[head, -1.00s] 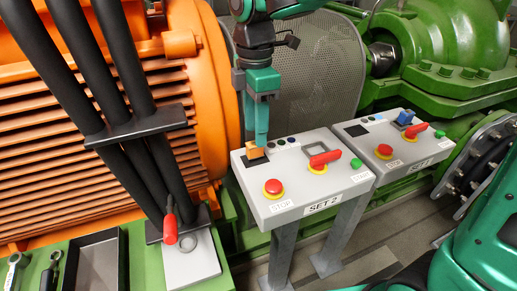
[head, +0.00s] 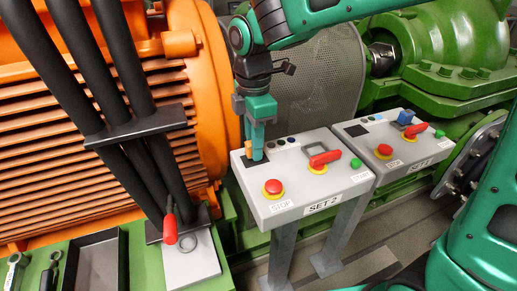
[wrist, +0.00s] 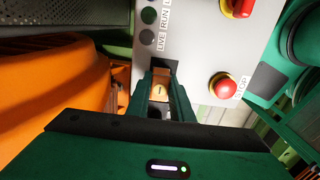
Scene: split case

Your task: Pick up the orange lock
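The orange lock (head: 248,150) stands on the dark square at the left of the SET 2 panel. It is partly hidden behind my gripper in the head view. My gripper (head: 258,154) points down at that square. In the wrist view the lock (wrist: 160,88) shows a tan top face with a small dark keyhole mark. It lies between the two green fingers of my gripper (wrist: 161,95), one on each side. The fingers look apart, close beside the lock. Contact with it cannot be made out.
The SET 2 panel (head: 292,207) carries a red stop button (head: 273,187), a red switch (head: 322,160) and a green button (head: 356,163). A second panel (head: 399,170) stands to the right with a blue block (head: 406,117). The orange motor (head: 90,150) is close on the left.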

